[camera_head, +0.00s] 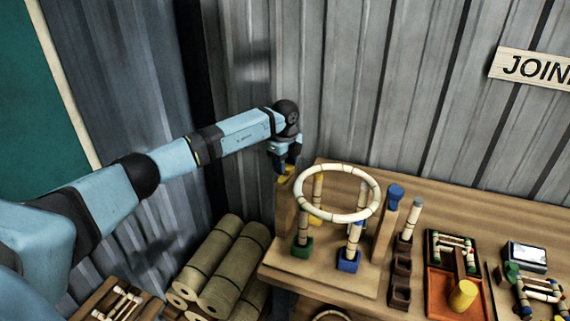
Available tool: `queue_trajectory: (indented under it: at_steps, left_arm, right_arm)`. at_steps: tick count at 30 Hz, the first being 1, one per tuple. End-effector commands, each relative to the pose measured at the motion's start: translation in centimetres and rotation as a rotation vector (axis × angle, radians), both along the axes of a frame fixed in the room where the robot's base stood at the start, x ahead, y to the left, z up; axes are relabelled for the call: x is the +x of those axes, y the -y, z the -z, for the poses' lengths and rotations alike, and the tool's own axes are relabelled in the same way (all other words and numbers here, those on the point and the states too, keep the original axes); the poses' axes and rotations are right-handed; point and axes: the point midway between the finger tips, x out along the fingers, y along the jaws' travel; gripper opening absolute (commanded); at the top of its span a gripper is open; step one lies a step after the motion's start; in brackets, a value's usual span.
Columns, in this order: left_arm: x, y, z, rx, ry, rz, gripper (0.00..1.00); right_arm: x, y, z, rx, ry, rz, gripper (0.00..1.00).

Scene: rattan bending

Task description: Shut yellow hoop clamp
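The rattan hoop (374,205) lies level on several short rattan legs over a wooden stand (325,280). The legs stand in coloured feet, among them a green foot (302,248) and a blue foot (348,262). The yellow hoop clamp (284,178) sits on top of the left upright post (286,215), at the hoop's left side. My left gripper (285,163) points down right at the yellow clamp and partly hides it. Its fingers are small and dark, so I cannot tell whether they are open or touching it. My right gripper is out of view.
A blue clamp (396,191) tops the right post. Right of it are dark wooden holders (400,292), an orange tray (441,292) with a yellow cylinder (463,295), and small rattan frames. Rolled bundles (222,262) lie below left. A metal wall (350,90) stands close behind.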

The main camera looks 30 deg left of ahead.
Motion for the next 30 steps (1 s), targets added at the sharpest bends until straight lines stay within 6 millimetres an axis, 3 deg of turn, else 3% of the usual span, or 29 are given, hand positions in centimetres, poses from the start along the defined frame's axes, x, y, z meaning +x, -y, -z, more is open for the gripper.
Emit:
queue_trajectory:
  at_steps: [14, 30]
  left_arm:
    - [0.1, 0.0, 0.1, 0.000, 0.001, 0.146, 0.20]
    - [0.5, 0.2, 0.1, 0.001, 0.001, 0.641, 0.20]
  right_arm:
    - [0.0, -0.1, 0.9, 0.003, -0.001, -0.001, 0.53]
    - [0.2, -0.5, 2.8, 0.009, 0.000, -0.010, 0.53]
